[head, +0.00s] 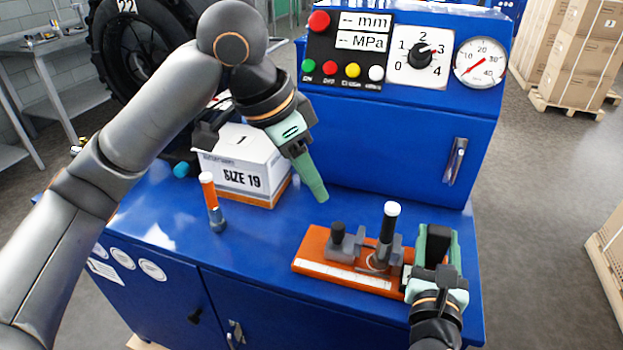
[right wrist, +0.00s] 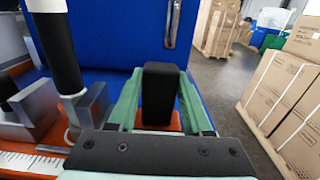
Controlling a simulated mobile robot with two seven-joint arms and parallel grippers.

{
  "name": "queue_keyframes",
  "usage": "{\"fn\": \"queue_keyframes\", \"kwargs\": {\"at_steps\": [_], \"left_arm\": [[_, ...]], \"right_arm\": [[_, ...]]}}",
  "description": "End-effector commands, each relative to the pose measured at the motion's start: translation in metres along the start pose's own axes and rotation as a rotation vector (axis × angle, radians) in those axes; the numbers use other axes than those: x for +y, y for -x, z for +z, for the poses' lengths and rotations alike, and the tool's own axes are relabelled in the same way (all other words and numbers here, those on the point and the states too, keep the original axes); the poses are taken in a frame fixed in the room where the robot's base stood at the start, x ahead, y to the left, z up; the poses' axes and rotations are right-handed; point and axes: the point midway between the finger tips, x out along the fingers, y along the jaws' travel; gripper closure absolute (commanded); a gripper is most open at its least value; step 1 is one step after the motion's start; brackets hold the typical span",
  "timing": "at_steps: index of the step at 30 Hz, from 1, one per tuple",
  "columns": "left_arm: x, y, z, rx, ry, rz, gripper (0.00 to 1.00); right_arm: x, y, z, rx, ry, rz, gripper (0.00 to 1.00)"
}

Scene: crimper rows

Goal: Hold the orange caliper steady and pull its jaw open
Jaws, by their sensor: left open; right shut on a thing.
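The orange caliper (head: 318,244) lies on the blue bench top, with a white scale along its front edge. It carries grey jaw blocks, a short black knob (head: 338,232) and a tall black handle with a white top (head: 388,222). The handle also shows in the right wrist view (right wrist: 58,45). My right gripper (head: 437,240) is at the caliper's right end, its green fingers shut on a black block (right wrist: 158,95). My left gripper (head: 314,188) is open and empty, pointing down above the bench behind the caliper, apart from it. The gap between its fingers is hidden.
A white and orange box marked SIZE 19 (head: 245,165) and an upright orange-and-blue cylinder (head: 212,202) stand to the left. A blue console (head: 400,135) with buttons, a dial and a gauge (head: 481,62) rises behind. Clear bench lies between the cylinder and the caliper.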

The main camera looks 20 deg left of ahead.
Motion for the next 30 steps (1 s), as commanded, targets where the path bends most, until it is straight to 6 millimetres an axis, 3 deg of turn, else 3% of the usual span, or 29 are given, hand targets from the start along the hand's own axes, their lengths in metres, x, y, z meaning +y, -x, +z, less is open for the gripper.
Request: {"fn": "queue_keyframes", "kwargs": {"at_steps": [4, 5, 13, 23, 30], "left_arm": [[0.000, 0.000, 0.000, 0.000, 0.000, 0.000, 0.56], [0.000, 0.000, 0.000, 0.000, 0.000, 0.000, 0.56], [0.000, -0.001, 0.000, 0.000, 0.000, 0.000, 0.56], [0.000, -0.001, 0.000, 0.000, 0.000, 0.000, 0.56], [0.000, -0.001, 0.000, 0.000, 0.000, 0.000, 0.56]], "right_arm": [[-0.001, 0.000, 0.000, 0.000, 0.002, -0.002, 1.00], [-0.001, 0.000, 0.000, 0.000, 0.002, -0.002, 0.47], [0.000, 0.000, 0.000, 0.000, 0.001, -0.001, 0.16], [0.000, 0.000, 0.005, -0.002, -0.002, 0.000, 0.15], [0.000, 0.000, 0.045, -0.008, -0.004, 0.000, 0.15]]}}
